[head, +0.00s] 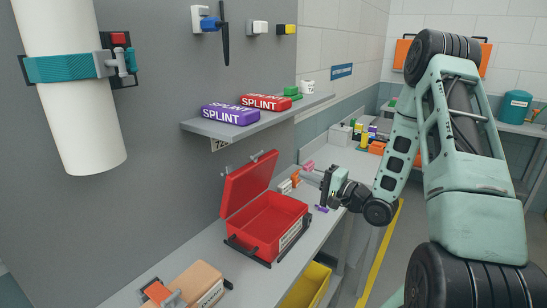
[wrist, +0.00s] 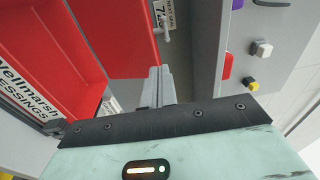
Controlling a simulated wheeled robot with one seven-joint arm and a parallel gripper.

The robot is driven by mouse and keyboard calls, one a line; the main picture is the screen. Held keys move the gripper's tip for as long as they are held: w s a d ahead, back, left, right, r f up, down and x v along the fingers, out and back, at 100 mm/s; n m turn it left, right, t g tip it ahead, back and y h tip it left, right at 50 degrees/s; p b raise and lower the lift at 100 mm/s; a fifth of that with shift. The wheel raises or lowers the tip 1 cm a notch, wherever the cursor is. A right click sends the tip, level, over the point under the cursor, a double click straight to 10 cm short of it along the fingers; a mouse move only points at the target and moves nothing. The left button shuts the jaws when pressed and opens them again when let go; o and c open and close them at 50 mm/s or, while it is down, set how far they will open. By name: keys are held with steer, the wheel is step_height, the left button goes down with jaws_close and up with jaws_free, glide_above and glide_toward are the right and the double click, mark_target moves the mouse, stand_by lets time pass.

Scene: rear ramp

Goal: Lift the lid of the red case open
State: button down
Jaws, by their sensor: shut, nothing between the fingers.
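The red case (head: 262,238) stands on the grey bench with its lid (head: 247,183) raised steeply, and its inside shows empty in the head view. Metal clasps sit along the lid's upper edge. My gripper (head: 322,178) is to the right of the lid, above the bench. In the wrist view my gripper's fingers (wrist: 160,72) are together with nothing between them. Their tips appear close to the edge of the red lid (wrist: 118,38); I cannot tell whether they touch. The case body (wrist: 50,45) is at the left there.
A grey shelf (head: 205,128) above the case holds purple and red splint packs. A white cylinder (head: 78,110) is strapped to the wall at the left. A brown box (head: 197,284) lies in front of the case. A yellow bin (head: 306,287) is below the bench. Small items stand behind.

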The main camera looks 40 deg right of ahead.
steer(key=p, duration=0.7)
glide_toward(258, 154)
steer(key=shift+y, duration=0.4)
steer(key=x, duration=0.5)
steer(key=shift+w+d+f, duration=0.15)
steer(key=shift+d, duration=0.1)
steer(key=shift+w+a+f, duration=0.15)
steer(key=shift+w+a, duration=0.1)
steer(key=shift+w, duration=0.5)
